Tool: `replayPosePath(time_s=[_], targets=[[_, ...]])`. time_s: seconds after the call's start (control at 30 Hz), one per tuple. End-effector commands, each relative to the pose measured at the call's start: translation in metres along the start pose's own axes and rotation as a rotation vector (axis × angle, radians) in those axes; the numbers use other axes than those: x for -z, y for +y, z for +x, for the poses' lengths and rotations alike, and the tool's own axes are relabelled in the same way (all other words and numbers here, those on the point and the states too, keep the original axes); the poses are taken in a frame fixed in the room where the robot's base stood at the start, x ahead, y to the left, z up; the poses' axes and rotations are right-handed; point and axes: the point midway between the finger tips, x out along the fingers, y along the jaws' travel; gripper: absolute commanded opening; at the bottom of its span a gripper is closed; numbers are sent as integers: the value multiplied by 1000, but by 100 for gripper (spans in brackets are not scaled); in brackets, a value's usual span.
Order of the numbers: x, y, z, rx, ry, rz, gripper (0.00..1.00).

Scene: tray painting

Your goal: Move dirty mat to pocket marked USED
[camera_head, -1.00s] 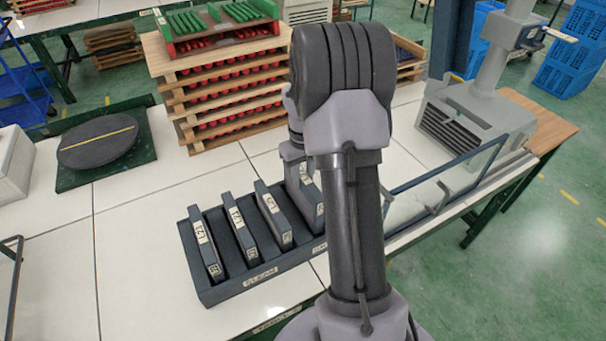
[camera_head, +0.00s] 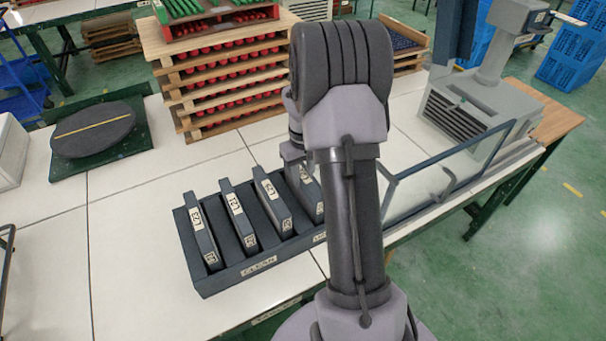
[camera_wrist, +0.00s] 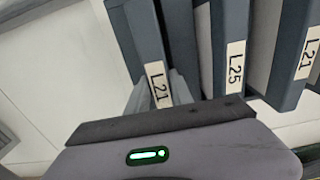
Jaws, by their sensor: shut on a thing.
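In the head view this mat (camera_head: 308,197) stands at the right end of the visible row, partly behind my arm. My gripper (camera_head: 299,166) is at its upper end. The dark rack (camera_head: 222,283) has a CLEAN label at the front left. A second label, mostly hidden by my arm, begins with U. I cannot tell how deep the held mat sits, nor see any dirt on it.
Mats L25 (camera_head: 273,200), L21 (camera_head: 239,220) and L23 (camera_head: 202,230) stand in the rack left of the held mat. A clear panel in a dark frame (camera_head: 432,190) is right of my arm. Stacked wooden trays (camera_head: 225,85) stand behind.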

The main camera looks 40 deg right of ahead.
Motion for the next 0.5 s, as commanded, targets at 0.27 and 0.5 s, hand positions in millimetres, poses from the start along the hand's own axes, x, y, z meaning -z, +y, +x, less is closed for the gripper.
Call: replayPosePath(time_s=[0.27, 0.5], targets=[[0, 0, 5, 0, 0, 0, 0], [0, 0, 5, 0, 0, 0, 53]])
